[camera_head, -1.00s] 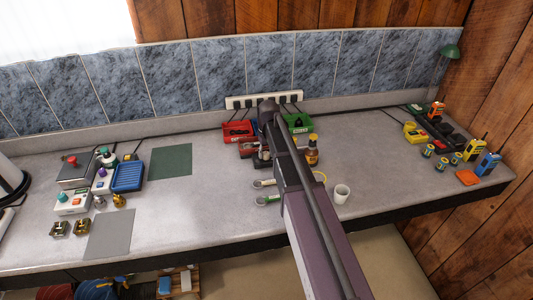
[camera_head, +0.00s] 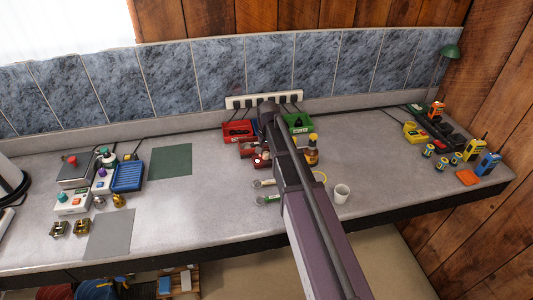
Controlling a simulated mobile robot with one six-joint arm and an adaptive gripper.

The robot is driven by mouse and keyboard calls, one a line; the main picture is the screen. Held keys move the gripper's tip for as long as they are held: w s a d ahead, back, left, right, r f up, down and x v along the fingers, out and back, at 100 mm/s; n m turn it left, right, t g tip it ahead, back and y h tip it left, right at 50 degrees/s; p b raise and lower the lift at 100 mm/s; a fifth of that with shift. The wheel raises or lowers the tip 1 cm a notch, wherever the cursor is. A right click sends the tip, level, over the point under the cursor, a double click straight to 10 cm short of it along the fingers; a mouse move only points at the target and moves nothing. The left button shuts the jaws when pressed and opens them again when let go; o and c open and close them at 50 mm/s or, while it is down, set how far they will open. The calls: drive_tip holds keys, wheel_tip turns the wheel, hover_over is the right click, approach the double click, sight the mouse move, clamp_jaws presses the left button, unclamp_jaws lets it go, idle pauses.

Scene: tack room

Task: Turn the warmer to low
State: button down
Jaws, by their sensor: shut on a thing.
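My gripper (camera_head: 262,148) is at the middle of the counter, mostly hidden by my own arm. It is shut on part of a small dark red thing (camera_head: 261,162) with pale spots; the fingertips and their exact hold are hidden. I cannot tell for sure whether this thing is the warmer, and no low mark or dial setting is readable.
A red tray (camera_head: 238,131) and a green tray (camera_head: 299,122) stand behind my gripper. Bare counter lies left of my gripper, around a green mat (camera_head: 171,162) and a grey mat (camera_head: 108,233).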

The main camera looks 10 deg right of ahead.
sight(267, 152)
drive_tip(key=shift+s, duration=0.1)
drive_tip(key=shift+c, duration=1.7)
unclamp_jaws()
drive_tip(key=shift+n, duration=0.5)
drive_tip(key=n, duration=1)
drive_tip(key=shift+n+g, duration=0.3)
drive_tip(key=shift+n, duration=0.1)
wheel_tip(267, 152, up, 14)
drive_tip(key=p, duration=1.4)
drive_tip(key=s+f+m+b, duration=0.2)
drive_tip(key=s+m, duration=0.4)
drive_tip(key=s, duration=1.5)
drive_tip(key=shift+s+f+m+h, duration=0.15)
drive_tip(key=shift+s+m+h, duration=0.05)
drive_tip(key=shift+m+h, duration=0.1)
drive_tip(key=shift+d, duration=0.1)
